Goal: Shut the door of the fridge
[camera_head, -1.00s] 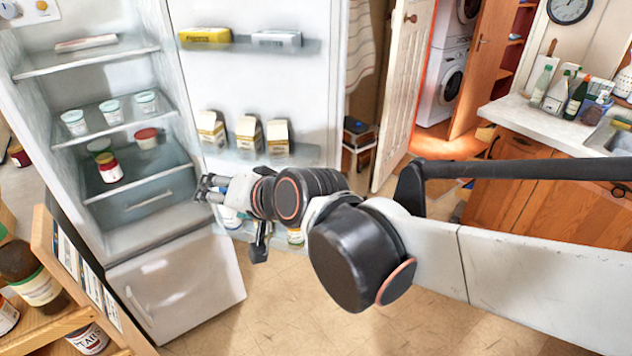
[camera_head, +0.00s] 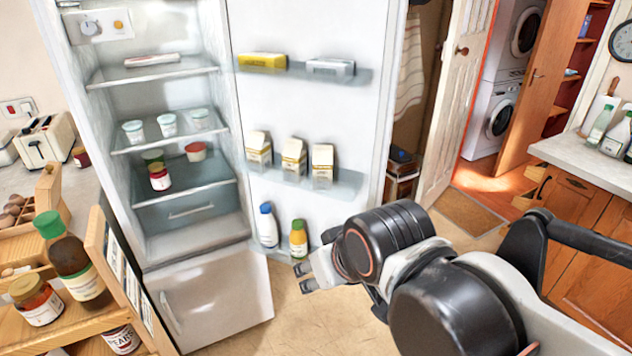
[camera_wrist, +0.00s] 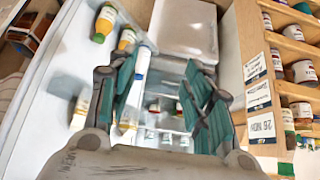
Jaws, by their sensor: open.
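The fridge (camera_head: 224,290) stands at the left with its upper door (camera_head: 315,110) wide open to the right, showing the door's inner face. The lower door is shut. No contact with the door is visible. In the wrist view, my gripper's teal-padded fingers (camera_wrist: 160,75) are spread apart. The door's inner face (camera_wrist: 62,85) lies on the left there, and the lit fridge inside shows between and below the fingers. The hinge is not clearly visible.
A wooden rack (camera_head: 95,240) with jars stands close left of the fridge. Open floor (camera_head: 310,325) lies in front. A panelled room door (camera_head: 450,110) stands right, behind.

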